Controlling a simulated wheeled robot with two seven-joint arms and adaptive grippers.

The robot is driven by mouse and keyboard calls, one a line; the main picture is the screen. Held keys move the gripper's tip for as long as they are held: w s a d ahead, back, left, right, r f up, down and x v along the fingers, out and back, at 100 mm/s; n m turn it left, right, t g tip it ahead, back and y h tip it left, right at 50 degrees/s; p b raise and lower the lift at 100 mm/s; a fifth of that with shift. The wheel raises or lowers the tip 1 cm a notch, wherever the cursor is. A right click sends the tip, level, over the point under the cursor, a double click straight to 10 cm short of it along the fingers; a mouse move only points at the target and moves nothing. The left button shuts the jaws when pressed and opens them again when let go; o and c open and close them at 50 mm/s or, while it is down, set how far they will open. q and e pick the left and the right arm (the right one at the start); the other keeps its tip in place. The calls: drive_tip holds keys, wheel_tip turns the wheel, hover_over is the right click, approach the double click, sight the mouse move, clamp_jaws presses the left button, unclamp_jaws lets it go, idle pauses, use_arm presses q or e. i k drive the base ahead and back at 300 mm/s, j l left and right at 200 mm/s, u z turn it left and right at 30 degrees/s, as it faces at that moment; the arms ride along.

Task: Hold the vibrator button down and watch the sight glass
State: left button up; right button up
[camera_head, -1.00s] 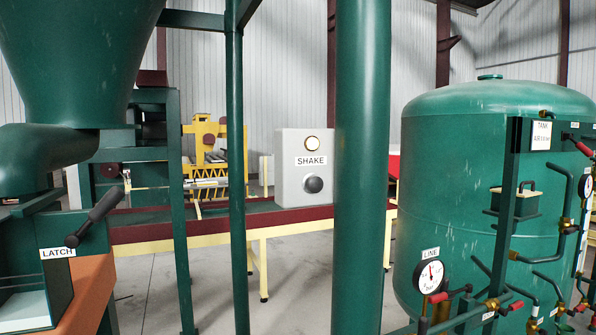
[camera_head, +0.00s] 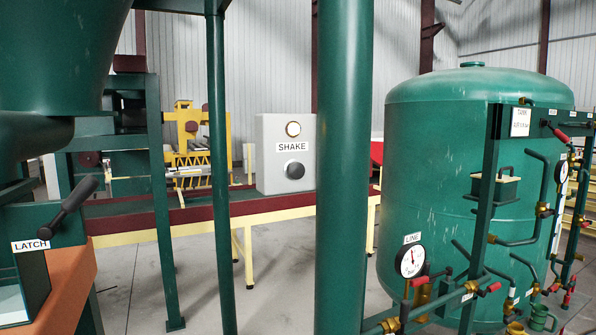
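The vibrator button is a round dark knob (camera_head: 294,170) on the front of a grey box (camera_head: 266,158) labelled SHAKE. A round pale lamp with a brass-coloured rim (camera_head: 293,129) sits above the label. The box stands behind a thick green post, close to its left side. I cannot pick out a sight glass for certain in this view. Neither of my grippers shows, and nothing is seen touching the button.
A green hopper (camera_head: 50,55) and a black LATCH lever (camera_head: 68,210) are at the left. A thick green post (camera_head: 342,200) and a thinner one (camera_head: 220,180) stand in front. A green tank (camera_head: 420,190) with pipes, red-handled valves and a LINE gauge (camera_head: 410,261) is at the right.

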sight(296, 170)
drive_tip(key=k+j+u, duration=0.1)
drive_tip(key=u, duration=0.25)
drive_tip(key=k+j+u, duration=0.1)
drive_tip(key=j+u, duration=0.2)
